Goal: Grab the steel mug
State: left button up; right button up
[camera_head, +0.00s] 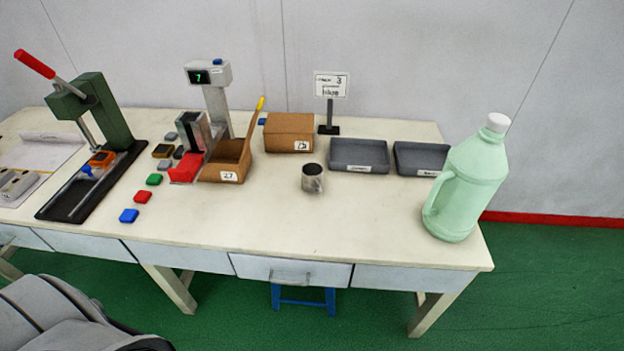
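The steel mug (313,180) stands upright near the middle of the cream table, in front of the left grey tray. It is small, grey and metallic, with a dark opening on top. Its handle seems to face the front, but it is too small to be sure. Neither of my grippers shows in the head view, and nothing touches the mug.
A green jug (468,185) stands at the table's right end. Grey trays (359,167) (420,171), a cardboard box (289,146) and a sign (331,86) are behind the mug. A box labelled 27 (230,176) and a green press (95,118) stand left.

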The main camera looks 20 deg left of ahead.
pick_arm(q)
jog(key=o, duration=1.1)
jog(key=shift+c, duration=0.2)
